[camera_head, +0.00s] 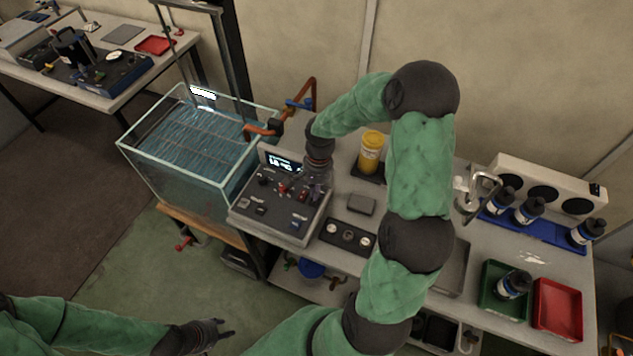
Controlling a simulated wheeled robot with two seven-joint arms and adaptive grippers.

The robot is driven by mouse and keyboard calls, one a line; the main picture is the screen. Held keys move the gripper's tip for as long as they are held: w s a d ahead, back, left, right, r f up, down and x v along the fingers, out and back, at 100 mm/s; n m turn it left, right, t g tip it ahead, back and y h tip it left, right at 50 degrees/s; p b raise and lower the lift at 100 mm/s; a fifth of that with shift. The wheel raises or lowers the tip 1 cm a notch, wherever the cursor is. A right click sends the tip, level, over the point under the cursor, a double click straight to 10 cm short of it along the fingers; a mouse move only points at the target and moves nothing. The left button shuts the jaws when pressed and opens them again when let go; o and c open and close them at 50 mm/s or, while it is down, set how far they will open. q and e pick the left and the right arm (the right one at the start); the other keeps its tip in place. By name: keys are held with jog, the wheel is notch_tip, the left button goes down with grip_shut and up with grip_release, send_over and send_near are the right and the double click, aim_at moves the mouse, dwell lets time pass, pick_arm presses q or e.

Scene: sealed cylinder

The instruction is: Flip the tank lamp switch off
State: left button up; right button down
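A dark grey control panel (257,215) with a small lit display (283,163) sits on the bench beside the water tank (183,140). Its sloped top carries several small switches and knobs, some with red parts; their labels are too small to read, so I cannot tell which is the tank lamp switch. My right gripper (305,193) points down over the right part of the panel and hides some controls there; its fingers are too small and dark to read. My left gripper (228,329) is over the floor at lower left, its fingers apart and empty.
A bright white lamp (203,93) shows at the tank's back. Right of the panel are a yellow-capped container (371,152), a grey block (361,204) and a dark plate with round knobs (348,236). Green (492,294) and red (558,308) trays and dark bottles stand farther right.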

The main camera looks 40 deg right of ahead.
aim_at(315, 203)
jog(key=shift+s+a+f, duration=0.1)
jog(key=shift+a+f, duration=0.1)
jog(key=shift+f, duration=1.1)
jog(key=shift+s+a+f+b, duration=0.1)
jog(key=shift+a+f+b, duration=0.05)
jog(key=shift+f+b, duration=0.3)
jog(key=shift+s+a+r, duration=0.1)
jog(key=shift+r, duration=0.05)
jog(key=shift+w+d+r, duration=0.1)
jog(key=shift+w+d, duration=0.15)
jog(key=shift+d, duration=0.1)
jog(key=shift+w+d, duration=0.25)
jog(key=shift+d, duration=0.3)
